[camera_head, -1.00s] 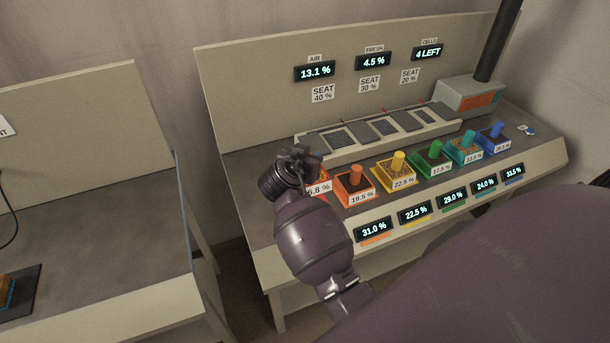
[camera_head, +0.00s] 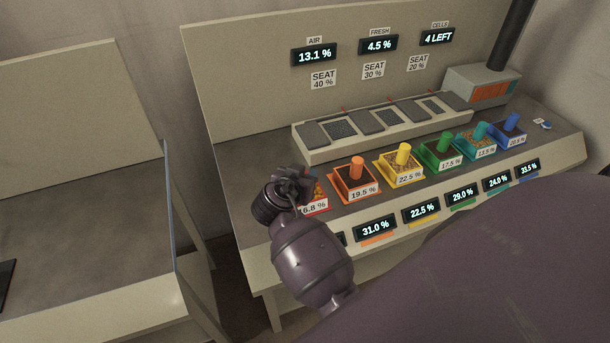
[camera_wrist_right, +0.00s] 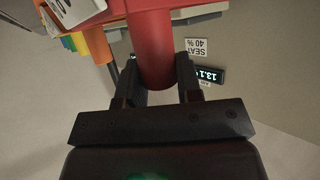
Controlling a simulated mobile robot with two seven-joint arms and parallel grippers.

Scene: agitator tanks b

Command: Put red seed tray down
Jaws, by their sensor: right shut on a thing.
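The red seed tray (camera_head: 321,203) is at the left end of the tray row in the head view, with a 6.8 % label on its front. My right gripper (camera_head: 290,187) covers its left and back part. In the right wrist view my right gripper (camera_wrist_right: 158,78) is shut around the tray's upright red handle (camera_wrist_right: 153,45). I cannot tell whether the tray touches the bench. My left gripper is not in view.
The orange tray (camera_head: 348,192) stands close right of the red one, then yellow (camera_head: 382,177), green (camera_head: 430,163), teal and blue trays. Behind them is a raised pale rack (camera_head: 320,156) with dark panels. The bench's front carries lit displays.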

